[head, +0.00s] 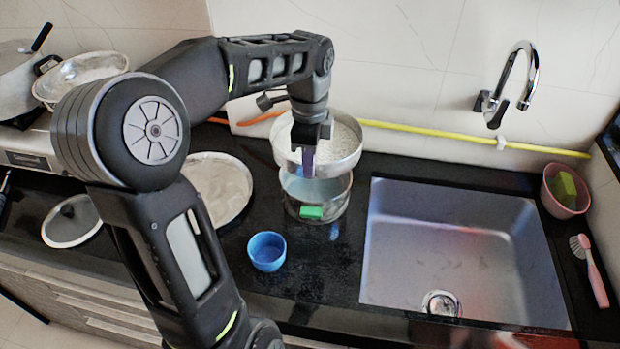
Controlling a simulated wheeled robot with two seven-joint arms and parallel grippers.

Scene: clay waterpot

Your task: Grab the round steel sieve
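The round steel sieve (345,158) has a shiny wall and a pale speckled inside. It shows above and behind a round pot (332,212), and I cannot tell whether it touches it. My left gripper (308,162) reaches down from above to the front rim of the sieve. One purple-grey finger shows in front of the sieve's wall. The other finger is hidden, so whether the gripper has closed on the rim is unclear. My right gripper is out of view.
A green block (311,212) is at the pot's front. A blue cup (267,251) stands in front, a round tray (218,185) and a lid (71,222) lie left. The sink (455,250) is right, under a faucet (513,80). A yellow hose (440,132) runs behind.

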